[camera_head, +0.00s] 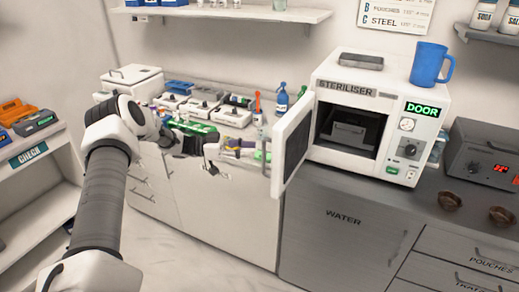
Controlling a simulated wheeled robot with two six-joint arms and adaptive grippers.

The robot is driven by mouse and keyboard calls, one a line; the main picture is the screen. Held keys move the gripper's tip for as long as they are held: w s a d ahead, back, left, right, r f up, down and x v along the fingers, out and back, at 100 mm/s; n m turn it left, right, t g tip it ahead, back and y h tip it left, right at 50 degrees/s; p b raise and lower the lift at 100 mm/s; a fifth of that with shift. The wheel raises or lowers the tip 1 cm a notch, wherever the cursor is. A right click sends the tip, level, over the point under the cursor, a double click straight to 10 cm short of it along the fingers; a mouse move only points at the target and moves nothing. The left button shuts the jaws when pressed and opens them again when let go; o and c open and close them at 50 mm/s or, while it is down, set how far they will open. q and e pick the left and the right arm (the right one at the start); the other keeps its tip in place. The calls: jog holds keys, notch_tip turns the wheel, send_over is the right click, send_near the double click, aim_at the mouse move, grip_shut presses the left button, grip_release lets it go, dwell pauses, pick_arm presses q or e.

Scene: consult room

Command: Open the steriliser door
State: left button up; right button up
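The steriliser (398,92) is a white box on the grey counter, with a green DOOR display on its right side. Its door (291,143) stands open, swung out to the left. The dark chamber (350,130) shows, with a grey tray-like piece inside. My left arm comes in from the lower left. My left gripper (214,156) is left of the door and apart from it, in front of the cluttered counter. Its fingers blend with the things behind, so I cannot tell their opening. My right gripper is not in view.
A blue mug (430,64) and a grey block (356,61) stand on top of the steriliser. A grey device (482,153) and two brown bowls (450,201) are to the right. White trays and bottles fill the left counter. The floor in front is clear.

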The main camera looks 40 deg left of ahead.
pick_arm(q)
jog(key=v, duration=0.7)
jog(key=shift+s+a, duration=0.2)
jog(key=shift+a, duration=0.05)
